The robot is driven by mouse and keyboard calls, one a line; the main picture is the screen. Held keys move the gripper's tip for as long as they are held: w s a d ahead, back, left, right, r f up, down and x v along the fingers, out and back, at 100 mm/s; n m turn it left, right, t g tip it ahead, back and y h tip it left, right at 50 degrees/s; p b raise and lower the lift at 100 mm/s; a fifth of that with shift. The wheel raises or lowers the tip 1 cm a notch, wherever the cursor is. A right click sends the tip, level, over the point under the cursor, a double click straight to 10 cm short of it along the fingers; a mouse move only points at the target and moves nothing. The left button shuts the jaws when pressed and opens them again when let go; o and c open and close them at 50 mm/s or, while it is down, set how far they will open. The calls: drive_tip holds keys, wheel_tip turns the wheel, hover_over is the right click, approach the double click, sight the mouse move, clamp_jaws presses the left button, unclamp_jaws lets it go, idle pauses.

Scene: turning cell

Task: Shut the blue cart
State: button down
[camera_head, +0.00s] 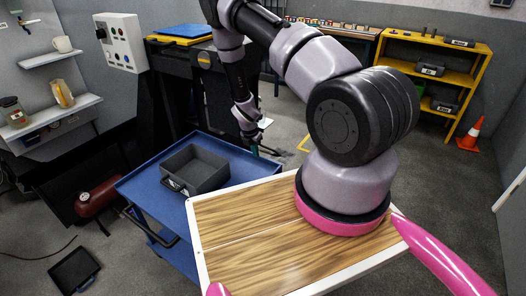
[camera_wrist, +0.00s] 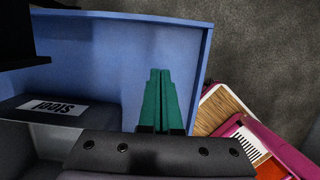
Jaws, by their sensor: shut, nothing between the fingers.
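The blue cart (camera_head: 143,181) stands left of centre in the head view, with a raised rim around its top and a dark handle at its near left side. In the wrist view its blue surface (camera_wrist: 120,45) and rim fill the upper left. I cannot tell whether any drawer of it is open. My gripper (camera_head: 254,150) points down at the cart's far right side in the head view. In the wrist view its green fingers (camera_wrist: 161,78) are together and empty over the blue surface; I cannot tell whether they touch it.
A grey open bin (camera_head: 205,163) sits on the cart; its label (camera_wrist: 52,107) shows in the wrist view. My wood-topped base is close at the cart's right. A red cylinder (camera_head: 98,197) and a dark tray (camera_head: 74,271) lie on the floor at left.

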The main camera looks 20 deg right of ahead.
sight(264, 164)
drive_tip(key=x, duration=0.7)
drive_tip(key=shift+d+f, duration=0.15)
drive_tip(key=shift+f, duration=0.15)
drive_tip(key=shift+w+d+f, duration=0.15)
drive_tip(key=shift+w+d, duration=0.35)
drive_tip(key=shift+d, duration=0.1)
drive_tip(key=shift+w+d+f, duration=0.15)
drive_tip(key=shift+w+d, duration=0.35)
drive_tip(key=shift+d, duration=0.1)
drive_tip(key=shift+w+d, duration=0.3)
drive_tip(key=shift+d, duration=0.1)
